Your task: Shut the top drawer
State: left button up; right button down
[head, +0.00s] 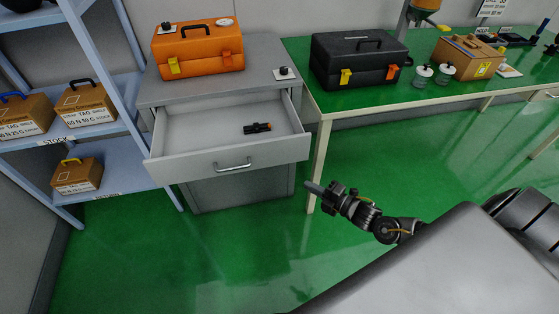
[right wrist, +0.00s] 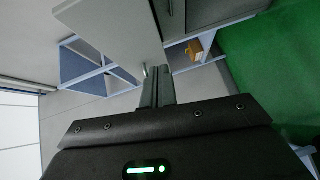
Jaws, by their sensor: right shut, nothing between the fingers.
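The top drawer (head: 168,169) of the grey cabinet (head: 263,50) is pulled well out in the head view. Its front carries a silver bar handle (head: 232,167). My left gripper is not in view.
An orange toolbox (head: 198,50) and a black knob on a white plate (head: 285,73) are on the cabinet top. A blue shelf (head: 122,90) with boxes stands close at left. A green-topped bench (head: 300,47) with a black toolbox (head: 357,62) stands at right. Floor before the drawer is clear.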

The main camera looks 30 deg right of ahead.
notch_tip(320, 180, up, 5)
jog(key=a+n+y, duration=0.2)
jog(key=p, duration=0.2)
send_near(269, 155)
jog(key=w+a, duration=0.3)
jog(key=shift+w+f, duration=0.1)
jog(key=shift+w, duration=0.85)
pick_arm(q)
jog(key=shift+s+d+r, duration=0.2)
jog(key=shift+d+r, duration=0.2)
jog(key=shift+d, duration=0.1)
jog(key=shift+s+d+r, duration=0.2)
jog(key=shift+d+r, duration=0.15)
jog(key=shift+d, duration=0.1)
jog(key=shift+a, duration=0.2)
